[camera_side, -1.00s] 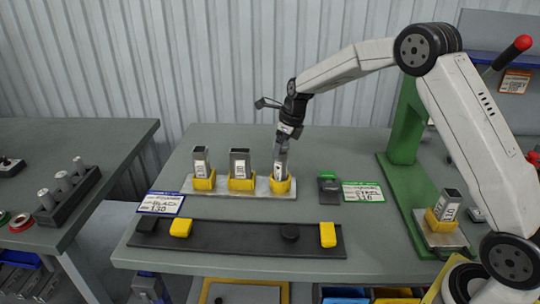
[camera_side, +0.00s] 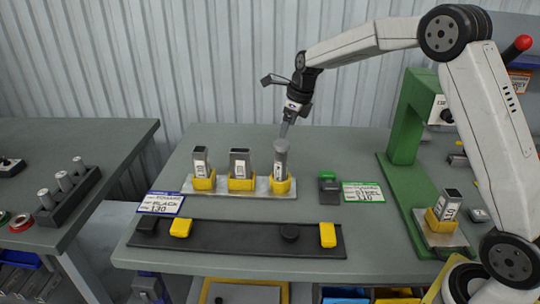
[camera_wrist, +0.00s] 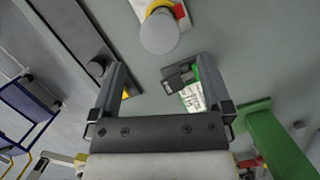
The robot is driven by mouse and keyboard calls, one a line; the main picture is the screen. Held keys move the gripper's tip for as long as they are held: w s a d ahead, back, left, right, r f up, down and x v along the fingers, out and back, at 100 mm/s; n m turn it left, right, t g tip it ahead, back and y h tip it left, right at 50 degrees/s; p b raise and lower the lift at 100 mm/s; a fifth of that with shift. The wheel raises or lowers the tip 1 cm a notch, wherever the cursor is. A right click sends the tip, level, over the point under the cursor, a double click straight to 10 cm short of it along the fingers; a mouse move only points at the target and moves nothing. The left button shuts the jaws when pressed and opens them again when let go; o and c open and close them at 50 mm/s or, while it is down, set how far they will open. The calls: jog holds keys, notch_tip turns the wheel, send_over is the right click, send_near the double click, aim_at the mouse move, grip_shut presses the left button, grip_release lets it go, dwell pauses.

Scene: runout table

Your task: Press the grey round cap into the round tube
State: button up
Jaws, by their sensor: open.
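The round tube (camera_side: 281,171) stands upright in the right-hand yellow holder of the row at the back of the table. A grey round cap (camera_side: 281,145) covers its top. In the wrist view the cap (camera_wrist: 160,32) shows as a plain grey disc beyond the fingertips. I cannot tell how deep it sits in the tube. My gripper (camera_side: 284,131) is just above the cap, apart from it. In the wrist view my gripper (camera_wrist: 162,78) has its two fingers spread wide with nothing between them.
Two square tubes (camera_side: 200,160) (camera_side: 239,161) stand left of the round one. A dark rail (camera_side: 240,238) with black and yellow caps lies in front. A green press (camera_side: 405,120) with another tube (camera_side: 447,206) stands right. A small dark block (camera_side: 329,190) sits nearer.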

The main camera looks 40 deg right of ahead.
aim_at(281, 143)
jog(key=shift+s+r, duration=0.1)
jog(key=shift+r, duration=0.25)
jog(key=c, duration=0.7)
jog(key=shift+w+r+n, duration=0.1)
jog(key=shift+w+n, duration=0.1)
jog(key=shift+n, duration=0.2)
jog(key=c, duration=0.6)
jog(key=n+g, duration=0.1)
jog(key=w+n, duration=0.1)
jog(key=shift+a+r+n+g+h, duration=0.35)
jog(key=shift+n+g+h, duration=0.05)
grip_shut()
jog(key=shift+w+a+r+n+g+h, duration=0.15)
jog(key=shift+r+n+g, duration=0.1)
jog(key=shift+n, duration=0.2)
jog(key=shift+w+d+r+n+g+h, duration=0.15)
jog(key=shift+n+g, duration=0.1)
jog(key=shift+n, duration=0.2)
jog(key=shift+f, duration=0.15)
jog(key=shift+a+f, duration=0.1)
jog(key=shift+f, duration=2.8)
